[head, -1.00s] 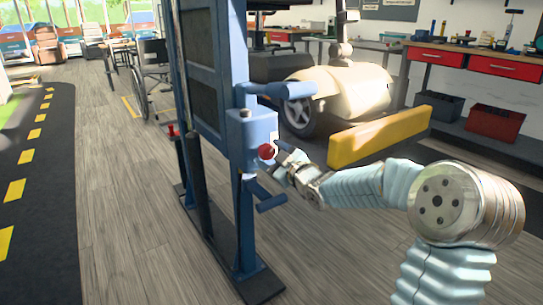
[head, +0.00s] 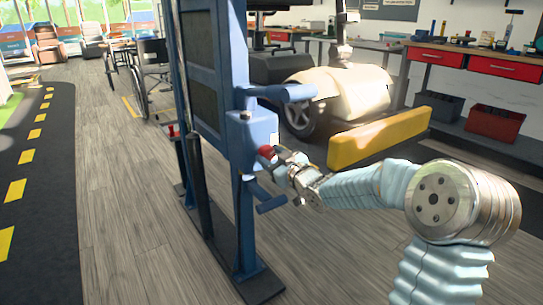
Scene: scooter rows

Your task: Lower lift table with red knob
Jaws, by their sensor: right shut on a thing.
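The lift table (head: 217,85) is a tall blue frame on dark base rails, standing left of my right arm. A blue box (head: 250,138) on its near post carries the red knob (head: 266,152). My right gripper (head: 275,157) is at the red knob, shut on it, with the fingers covering part of the knob. A second, smaller red knob (head: 171,130) shows on the far side of the frame, lower and to the left. My left gripper is not in view.
A yellow block (head: 380,138) and a cream scooter (head: 345,88) stand behind my right arm. A workbench with red drawers (head: 505,67) lines the right wall. A wheelchair (head: 150,75) stands at the back left. The wood floor at left is clear.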

